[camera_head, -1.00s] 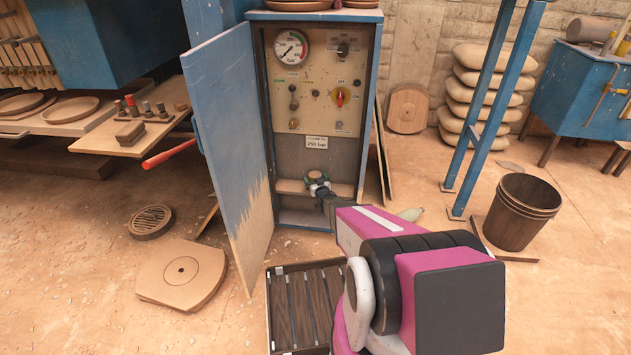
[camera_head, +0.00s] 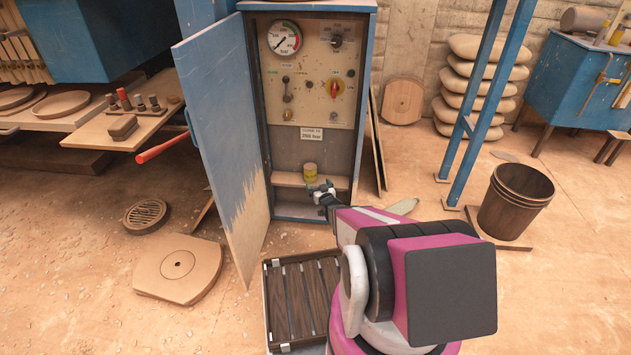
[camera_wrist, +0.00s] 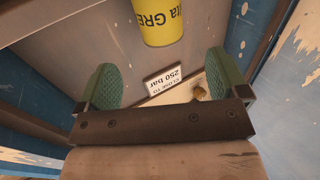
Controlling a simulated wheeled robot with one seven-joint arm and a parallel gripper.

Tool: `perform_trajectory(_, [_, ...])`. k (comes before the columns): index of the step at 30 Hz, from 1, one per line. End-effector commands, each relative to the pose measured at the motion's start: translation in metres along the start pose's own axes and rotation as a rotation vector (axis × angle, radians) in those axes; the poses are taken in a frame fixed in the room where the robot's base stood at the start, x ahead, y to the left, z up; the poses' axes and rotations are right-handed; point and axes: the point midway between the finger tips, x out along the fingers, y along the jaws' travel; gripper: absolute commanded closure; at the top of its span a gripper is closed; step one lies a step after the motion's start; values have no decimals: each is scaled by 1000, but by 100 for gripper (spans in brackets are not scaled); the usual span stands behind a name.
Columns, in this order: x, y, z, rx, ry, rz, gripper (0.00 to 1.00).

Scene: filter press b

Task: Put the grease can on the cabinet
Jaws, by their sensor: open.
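The grease can (camera_head: 310,172) is a small yellow cylinder. It stands upright on the shelf (camera_head: 288,179) inside the open blue cabinet (camera_head: 307,150), below the control panel. In the wrist view the yellow can (camera_wrist: 157,22) shows part of its lettering, "GRE", beyond the fingertips and cut by the top edge. My gripper (camera_head: 322,190) is just in front of the shelf, a little below and right of the can. Its two green-padded fingers (camera_wrist: 162,88) are spread apart with nothing between them. The cabinet top (camera_head: 300,6) shows only at the upper edge.
The cabinet door (camera_head: 222,130) stands open on the left. A slatted crate (camera_head: 303,300) lies on the floor in front. A blue post (camera_head: 490,90) and a brown bucket (camera_head: 516,200) stand to the right. A red-handled bar (camera_head: 162,151) juts out left of the door.

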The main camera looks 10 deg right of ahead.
Motion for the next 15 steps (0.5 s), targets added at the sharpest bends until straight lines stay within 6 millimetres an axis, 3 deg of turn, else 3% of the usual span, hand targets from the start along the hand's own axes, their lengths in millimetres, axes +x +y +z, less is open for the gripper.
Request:
perform_trajectory(8, [-9,4,-21,-7,-129,57,7])
perform_trajectory(15, [-28,9,-54,-4,-426,159,7])
